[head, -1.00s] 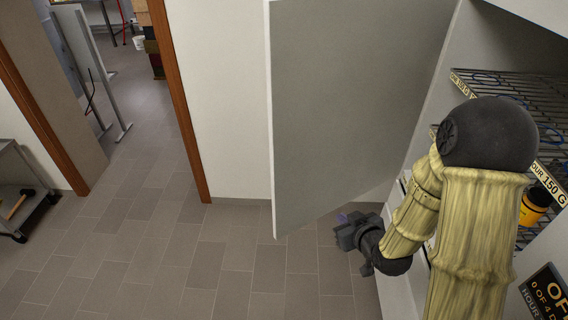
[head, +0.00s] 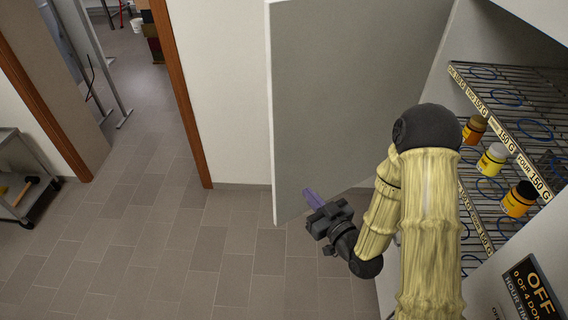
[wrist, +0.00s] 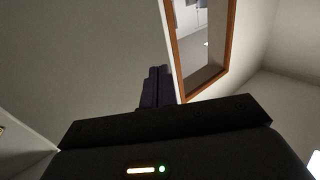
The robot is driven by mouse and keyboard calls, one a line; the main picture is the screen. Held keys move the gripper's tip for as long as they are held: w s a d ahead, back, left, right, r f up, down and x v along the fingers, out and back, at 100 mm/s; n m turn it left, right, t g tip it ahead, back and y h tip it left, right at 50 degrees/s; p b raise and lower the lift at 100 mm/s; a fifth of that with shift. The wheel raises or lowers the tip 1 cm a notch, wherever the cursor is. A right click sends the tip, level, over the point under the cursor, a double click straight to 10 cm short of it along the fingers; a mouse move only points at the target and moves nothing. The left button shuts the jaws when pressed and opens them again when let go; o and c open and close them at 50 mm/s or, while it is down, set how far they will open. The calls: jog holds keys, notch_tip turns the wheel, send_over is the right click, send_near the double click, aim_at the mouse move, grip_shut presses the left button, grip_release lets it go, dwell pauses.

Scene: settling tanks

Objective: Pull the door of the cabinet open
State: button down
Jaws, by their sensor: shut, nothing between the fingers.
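The grey cabinet door (head: 345,90) stands swung wide open at the upper middle of the head view, and its inner face shows. It also fills the left of the wrist view (wrist: 85,55). The open cabinet (head: 455,35) is at the right. My gripper (head: 308,192) is at the lower part of the door's inner face, close to its free edge. Its purple fingers also show in the wrist view (wrist: 156,82); they are shut and empty. I cannot tell whether they touch the door. The door's handle is not seen.
Wire shelves (head: 505,92) in the cabinet hold several jars, such as an orange one (head: 518,200). A black sign (head: 535,290) is at the lower right. A brown-framed doorway (head: 183,100) and a grey cart (head: 22,175) are at the left. The tiled floor between is clear.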

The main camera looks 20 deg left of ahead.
jog(key=p, duration=0.6)
send_near(278, 158)
jog(key=x, duration=0.5)
jog(key=shift+w+a+r, duration=0.1)
jog(key=shift+r, duration=0.2)
jog(key=shift+p+x, duration=0.5)
jog(key=shift+x, duration=0.3)
jog(key=shift+f, duration=0.2)
jog(key=shift+w, duration=0.1)
